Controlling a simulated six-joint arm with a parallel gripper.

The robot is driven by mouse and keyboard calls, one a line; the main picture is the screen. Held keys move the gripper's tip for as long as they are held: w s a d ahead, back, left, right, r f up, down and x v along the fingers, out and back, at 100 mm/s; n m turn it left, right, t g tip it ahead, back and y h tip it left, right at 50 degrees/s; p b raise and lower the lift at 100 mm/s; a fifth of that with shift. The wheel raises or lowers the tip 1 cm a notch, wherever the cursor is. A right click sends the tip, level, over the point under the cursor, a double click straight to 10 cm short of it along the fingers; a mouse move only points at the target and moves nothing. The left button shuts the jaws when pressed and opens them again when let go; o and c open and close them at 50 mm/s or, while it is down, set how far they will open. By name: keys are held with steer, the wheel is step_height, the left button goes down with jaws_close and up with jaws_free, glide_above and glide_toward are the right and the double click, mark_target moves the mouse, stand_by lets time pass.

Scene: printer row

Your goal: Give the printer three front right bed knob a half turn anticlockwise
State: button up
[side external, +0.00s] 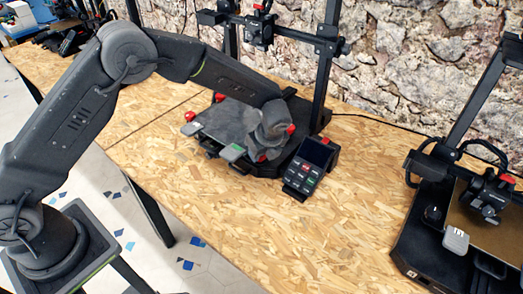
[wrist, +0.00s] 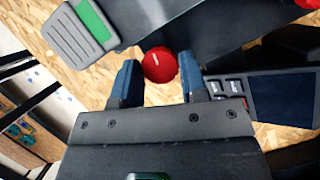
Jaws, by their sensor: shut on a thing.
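The red bed knob (wrist: 159,64) sits between my gripper's two blue-tipped fingers in the wrist view. It is round, with a short pale mark on its face. My gripper (wrist: 160,76) is shut on this knob, one finger on each side. In the side view my gripper (side external: 266,140) is at the front right corner of the middle printer's dark bed (side external: 222,122), and its body mostly hides the knob there.
A grey tab with a green patch (wrist: 88,28) is left of the knob. The printer's control panel (side external: 311,165), with keys and a dark screen, stands close on the right. Other red knobs (side external: 190,116) show at the bed's corners. Another printer (side external: 460,215) stands far right; the board between is clear.

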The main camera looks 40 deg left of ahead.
steer(key=shift+n, duration=0.3)
steer(key=n+g, duration=0.1)
steer(key=n, duration=0.2)
steer(key=shift+w+g, duration=0.15)
steer(key=shift+g, duration=0.15)
steer(key=shift+w+n+g, duration=0.1)
steer(key=shift+n+g, duration=0.5)
steer(key=shift+n, duration=1.4)
steer(key=o, duration=0.6)
steer(key=shift+o, duration=0.2)
steer(key=shift+r, duration=0.1)
steer(key=v, duration=1.3)
steer(key=shift+d+r, duration=0.2)
steer(key=shift+r, duration=0.1)
